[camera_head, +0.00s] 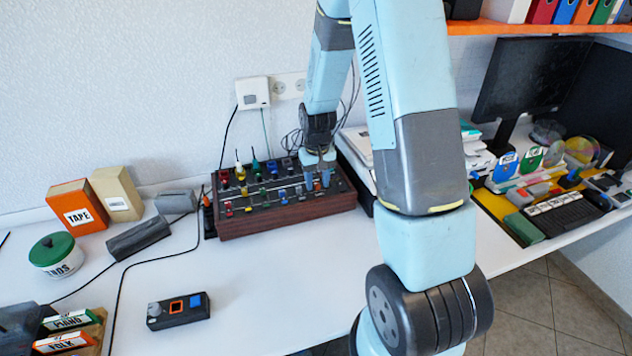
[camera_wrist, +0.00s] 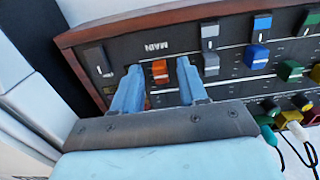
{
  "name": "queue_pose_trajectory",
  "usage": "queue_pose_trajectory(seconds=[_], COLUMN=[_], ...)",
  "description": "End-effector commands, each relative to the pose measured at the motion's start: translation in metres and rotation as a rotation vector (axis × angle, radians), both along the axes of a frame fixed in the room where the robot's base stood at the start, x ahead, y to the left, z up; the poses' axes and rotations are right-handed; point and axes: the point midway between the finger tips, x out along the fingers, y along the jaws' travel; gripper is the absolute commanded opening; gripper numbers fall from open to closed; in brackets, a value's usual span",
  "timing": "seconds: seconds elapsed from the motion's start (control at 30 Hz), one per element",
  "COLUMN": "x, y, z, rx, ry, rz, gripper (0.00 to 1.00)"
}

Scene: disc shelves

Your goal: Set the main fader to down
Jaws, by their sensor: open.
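The mixer (camera_head: 285,221) is a dark panel in a wooden case on the white desk, with rows of coloured fader caps and knobs. In the wrist view, its MAIN label (camera_wrist: 157,47) appears upside down beside an orange-red cap (camera_wrist: 160,72), apparently the main fader. My gripper (camera_wrist: 158,71) is open, with one blue finger on each side of that cap; contact cannot be told. In the head view, my gripper (camera_head: 317,180) points down over the mixer's right end. The fingers and the wrist hide part of the panel there.
A dark fader cap (camera_wrist: 97,60) and a grey cap (camera_wrist: 210,63) flank the gripper. Cables plug in along the mixer's back edge. A small control box (camera_head: 178,310) lies at the front left. The desk in front of the mixer is clear.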

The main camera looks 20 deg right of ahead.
Motion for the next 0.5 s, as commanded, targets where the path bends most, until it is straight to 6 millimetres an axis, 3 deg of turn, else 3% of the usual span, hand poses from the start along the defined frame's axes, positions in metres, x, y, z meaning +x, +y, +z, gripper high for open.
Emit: queue_pose_trajectory(seconds=[0.5], x=[0.001], y=[0.0], z=[0.088], rx=[0.0], ry=[-0.005], rz=[0.0], gripper=[0.43])
